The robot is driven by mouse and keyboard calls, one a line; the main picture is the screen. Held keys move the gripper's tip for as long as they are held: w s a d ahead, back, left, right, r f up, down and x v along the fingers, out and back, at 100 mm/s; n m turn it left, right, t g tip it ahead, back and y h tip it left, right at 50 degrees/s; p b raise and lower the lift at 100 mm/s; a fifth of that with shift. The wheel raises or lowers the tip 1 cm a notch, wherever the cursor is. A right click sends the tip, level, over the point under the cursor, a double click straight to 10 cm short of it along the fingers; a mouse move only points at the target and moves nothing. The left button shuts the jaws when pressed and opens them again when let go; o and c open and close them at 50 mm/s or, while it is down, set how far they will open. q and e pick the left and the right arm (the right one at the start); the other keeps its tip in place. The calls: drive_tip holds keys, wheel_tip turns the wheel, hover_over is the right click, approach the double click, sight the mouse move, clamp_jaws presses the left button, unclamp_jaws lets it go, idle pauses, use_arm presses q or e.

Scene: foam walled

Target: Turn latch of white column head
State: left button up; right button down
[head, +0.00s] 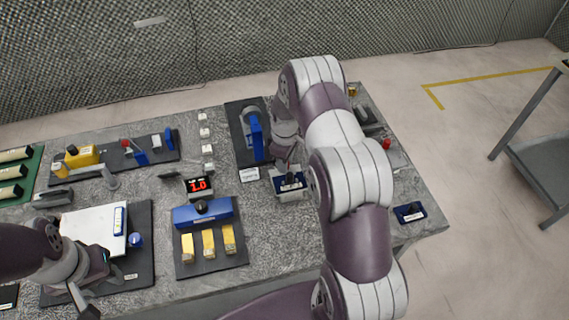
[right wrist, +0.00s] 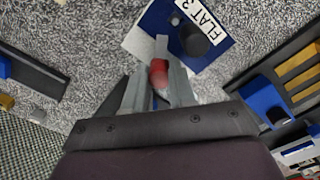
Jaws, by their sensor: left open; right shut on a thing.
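My right gripper (right wrist: 152,88) is shut on a small red piece (right wrist: 159,72) in the right wrist view. A pale grey bar (right wrist: 161,46) shows just beyond it; I cannot tell if they are joined. Just ahead lies a blue plate (right wrist: 217,52) on a white base, with a dark round knob (right wrist: 194,40) and a "FLAT 3" label. The blue plate also shows in the head view (head: 291,182), below my right wrist. I cannot make out a white column head or its latch. My left gripper (head: 84,302) is open at the lower left, partly cut off.
A blue clamp-like device (head: 255,137) stands on a dark board left of my right arm. A blue holder (head: 203,215) with yellow blocks and a red-lit display (head: 199,186) stand mid-table. A white plate (head: 88,232) is near my left gripper. My right arm hides part of the table.

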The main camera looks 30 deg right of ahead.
drive_tip(key=n+b, duration=0.1)
drive_tip(key=n, duration=0.4)
drive_tip(key=shift+w+d+r+n+b, duration=0.1)
drive_tip(key=shift+w+r+n+b, duration=0.05)
drive_tip(key=shift+n+b, duration=0.2)
drive_tip(key=n+b, duration=0.1)
drive_tip(key=n, duration=0.4)
drive_tip(key=shift+r, duration=0.15)
drive_tip(key=c, duration=0.9)
unclamp_jaws()
drive_tip(key=shift+c, duration=0.2)
drive_tip(key=shift+s+f, duration=0.2)
